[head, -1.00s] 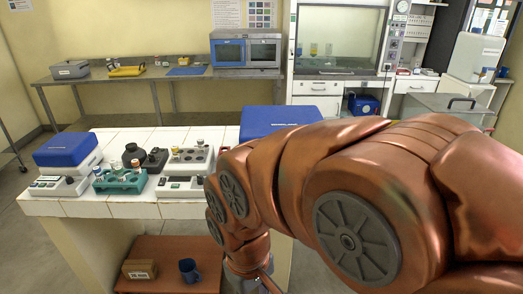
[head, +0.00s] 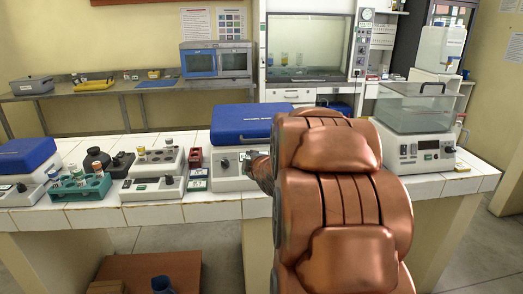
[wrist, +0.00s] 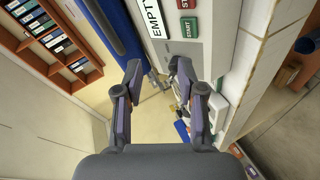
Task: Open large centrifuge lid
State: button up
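The large centrifuge stands on the white tiled bench with its blue lid (head: 250,120) down over a pale body (head: 228,178). My arm hides its right front in the head view. In the wrist view the blue lid (wrist: 116,28) runs along the upper left, beside the pale front panel (wrist: 215,45) with an EMPTY label and red and green buttons. My gripper (wrist: 157,68) is open, its two fingers apart with nothing between them. The fingertips appear close to the front panel and lid edge; contact cannot be told. In the head view my gripper is mostly hidden behind my arm.
A smaller blue-lidded device (head: 27,158), a green tube rack (head: 80,188) and a grey mixer (head: 155,185) stand left on the bench. A water bath (head: 415,145) with a clear cover stands right. A brown low shelf (head: 140,268) lies below.

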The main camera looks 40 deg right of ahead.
aim_at(261, 141)
jog(key=d+n+t+b, duration=0.1)
jog(key=d+n+t, duration=0.1)
jog(key=d+r+n+t+b, duration=0.1)
jog(key=d+n+t+b, duration=0.1)
jog(key=d, duration=0.1)
jog(key=s+d+n+t+y+b, duration=0.1)
jog(key=d+n+t, duration=0.1)
jog(key=d, duration=0.1)
jog(key=shift+d+r+n+t, duration=0.15)
jog(key=shift+n+t, duration=0.15)
jog(key=shift+t, duration=0.1)
jog(key=shift+x, duration=3.3)
grip_shut()
